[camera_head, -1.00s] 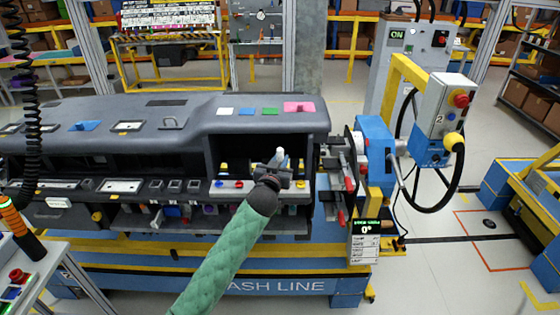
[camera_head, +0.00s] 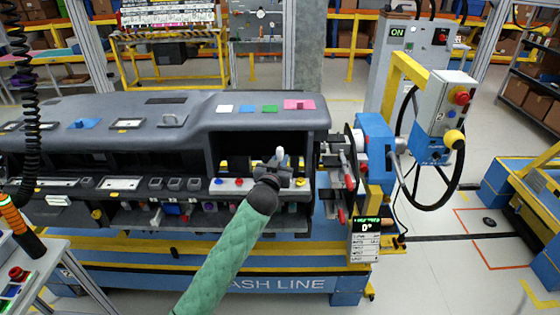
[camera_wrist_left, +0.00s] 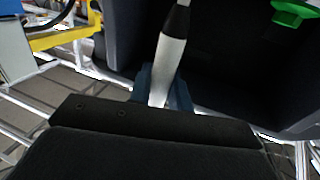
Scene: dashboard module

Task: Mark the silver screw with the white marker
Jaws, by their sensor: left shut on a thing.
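My left gripper (camera_head: 277,168) is in front of the right-hand open bay of the dashboard (camera_head: 190,117), its arm in a green sleeve. It is shut on the white marker (camera_head: 281,154), which stands roughly upright above the fingers in the head view. In the left wrist view the marker (camera_wrist_left: 170,58) rises from between the dark blue fingers (camera_wrist_left: 163,92), with a dark band near its far end. My gripper hides part of the white strip (camera_head: 232,184) with coloured knobs behind it. I cannot make out the silver screw. My right gripper is not in view.
The bay's dark walls stand close around the marker. Blue, green and pink pieces (camera_head: 299,105) lie on the dashboard top. Right of the bay are a blue-and-yellow fixture (camera_head: 375,150), a handwheel (camera_head: 437,207) and a control box (camera_head: 445,105). The floor further right is mostly open.

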